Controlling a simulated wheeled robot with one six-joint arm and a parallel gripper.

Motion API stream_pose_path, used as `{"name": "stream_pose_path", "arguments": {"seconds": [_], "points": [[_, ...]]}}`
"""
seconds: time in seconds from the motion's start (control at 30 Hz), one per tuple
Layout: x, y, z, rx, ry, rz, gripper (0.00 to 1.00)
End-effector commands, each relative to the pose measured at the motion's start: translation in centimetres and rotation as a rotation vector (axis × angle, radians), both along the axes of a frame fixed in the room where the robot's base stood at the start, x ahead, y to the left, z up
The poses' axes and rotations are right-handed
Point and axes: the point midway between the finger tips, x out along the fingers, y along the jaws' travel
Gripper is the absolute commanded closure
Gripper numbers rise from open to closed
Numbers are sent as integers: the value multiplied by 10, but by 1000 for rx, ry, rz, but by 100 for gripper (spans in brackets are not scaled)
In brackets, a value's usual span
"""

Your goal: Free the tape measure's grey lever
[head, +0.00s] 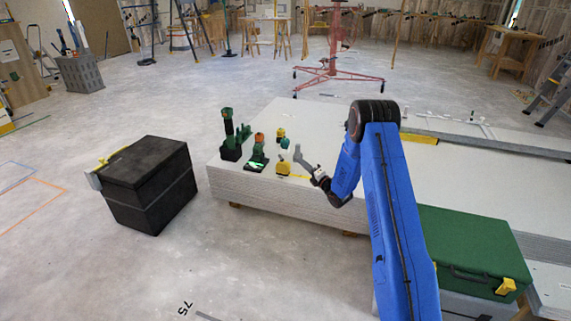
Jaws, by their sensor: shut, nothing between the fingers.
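The yellow tape measure (283,168) sits near the front left edge of the white panel stack, with a short yellow strip beside it on the right. Its grey lever is too small to make out. My gripper (298,153) is at the end of the blue arm, just right of and slightly above the tape measure in the head view. It is shut and looks empty. I cannot tell whether it touches the tape measure.
A green and black tool (257,158), a dark green drill (230,135) and small teal and yellow items (282,138) stand close by on the panel stack (280,195). A black box (148,182) stands on the floor at left; a green case (470,245) is at right.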

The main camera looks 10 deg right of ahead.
Motion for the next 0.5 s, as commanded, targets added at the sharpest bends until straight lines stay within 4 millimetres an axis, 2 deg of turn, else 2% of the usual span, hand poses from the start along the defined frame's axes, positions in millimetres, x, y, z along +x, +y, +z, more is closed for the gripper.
{"name": "stream_pose_path", "arguments": {"seconds": [0.03,0.2,0.33,0.5], "points": [[-2,0,-15,-6,-20,7,100],[-11,0,-48,-28,-111,31,100],[-19,0,-68,-39,-168,42,100],[-27,0,-83,-45,-214,48,100]]}}
